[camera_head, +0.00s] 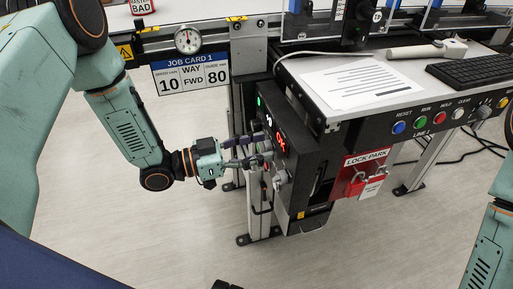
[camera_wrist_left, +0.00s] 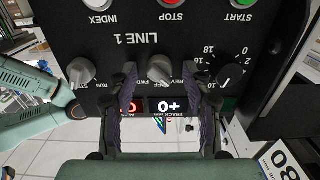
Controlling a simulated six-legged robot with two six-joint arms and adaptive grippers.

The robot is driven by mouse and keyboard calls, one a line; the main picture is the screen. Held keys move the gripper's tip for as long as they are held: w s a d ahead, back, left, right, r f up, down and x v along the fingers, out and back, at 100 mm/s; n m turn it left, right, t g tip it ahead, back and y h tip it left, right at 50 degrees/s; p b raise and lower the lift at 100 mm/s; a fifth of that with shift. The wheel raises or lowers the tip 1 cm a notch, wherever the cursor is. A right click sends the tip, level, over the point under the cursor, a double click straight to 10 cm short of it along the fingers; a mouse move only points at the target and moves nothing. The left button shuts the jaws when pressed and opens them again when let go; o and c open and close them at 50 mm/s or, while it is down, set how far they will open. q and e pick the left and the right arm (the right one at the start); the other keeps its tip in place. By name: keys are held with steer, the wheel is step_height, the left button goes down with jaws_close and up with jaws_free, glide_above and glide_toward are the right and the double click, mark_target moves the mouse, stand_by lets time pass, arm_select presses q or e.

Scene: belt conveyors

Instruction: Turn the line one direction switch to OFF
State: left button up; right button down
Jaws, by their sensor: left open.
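The line 1 direction switch (camera_wrist_left: 158,70) is a grey knob in the middle of a dark panel, seen upside down in the left wrist view.
In the left wrist view, a RUN knob (camera_wrist_left: 82,72) and a numbered dial (camera_wrist_left: 230,76) flank the switch closely. The head view shows job card 1 (camera_head: 190,75) reading WAY FWD, a red lock park (camera_head: 352,178), and a button row (camera_head: 440,118). Floor in front is clear.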

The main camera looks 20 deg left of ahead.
arm_select(q)
steer(key=shift+s+r, duration=0.1)
steer(key=shift+c, duration=0.3)
jaws_close()
steer(key=shift+m, duration=0.3)
steer(key=m+p, duration=0.1)
steer(key=m, duration=0.2)
steer(key=shift+m, duration=0.3)
steer(key=shift+m+p, duration=0.75)
steer(key=shift+m, duration=1.45)
steer(key=shift+d, duration=0.1)
steer(key=shift+o, duration=0.3)
jaws_free()
